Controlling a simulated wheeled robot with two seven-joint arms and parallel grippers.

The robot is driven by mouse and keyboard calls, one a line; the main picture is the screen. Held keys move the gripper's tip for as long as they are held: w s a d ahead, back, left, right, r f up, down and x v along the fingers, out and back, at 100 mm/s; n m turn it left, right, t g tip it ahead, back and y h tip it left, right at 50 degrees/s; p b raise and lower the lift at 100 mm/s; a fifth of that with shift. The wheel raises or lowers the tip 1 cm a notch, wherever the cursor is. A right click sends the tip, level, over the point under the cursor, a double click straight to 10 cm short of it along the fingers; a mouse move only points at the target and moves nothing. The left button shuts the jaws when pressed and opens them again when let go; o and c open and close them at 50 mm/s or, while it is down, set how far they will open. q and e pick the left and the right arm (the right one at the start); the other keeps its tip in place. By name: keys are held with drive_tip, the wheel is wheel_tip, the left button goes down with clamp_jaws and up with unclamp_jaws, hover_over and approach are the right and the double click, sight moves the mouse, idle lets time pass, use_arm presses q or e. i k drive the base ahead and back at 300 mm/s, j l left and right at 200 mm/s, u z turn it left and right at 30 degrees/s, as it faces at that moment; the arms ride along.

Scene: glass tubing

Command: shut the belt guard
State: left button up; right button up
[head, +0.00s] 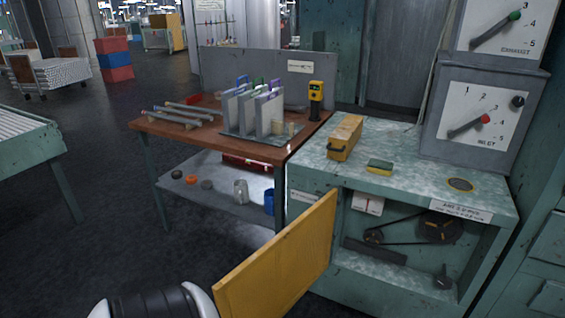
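The belt guard (277,262) is a yellow panel that stands swung open at the left side of the opening in the green machine cabinet (341,175). Its edge meets the cabinet near the left of the opening, and its lower part runs toward the bottom of the head view. Inside the opening, the belt (403,243) runs between a small pulley (374,236) and a larger pulley (440,228). A white and black part of my arm (155,303) shows at the bottom edge, just left of the guard. Neither of my grippers can be seen.
A yellow-brown box (344,137) and a green-yellow sponge (380,166) lie on the cabinet top. Dial boxes (478,115) stand behind at the right. A wooden-topped bench (190,137) with racks stands left of the cabinet.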

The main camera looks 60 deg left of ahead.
sight(288, 274)
drive_tip(key=j, duration=3.05)
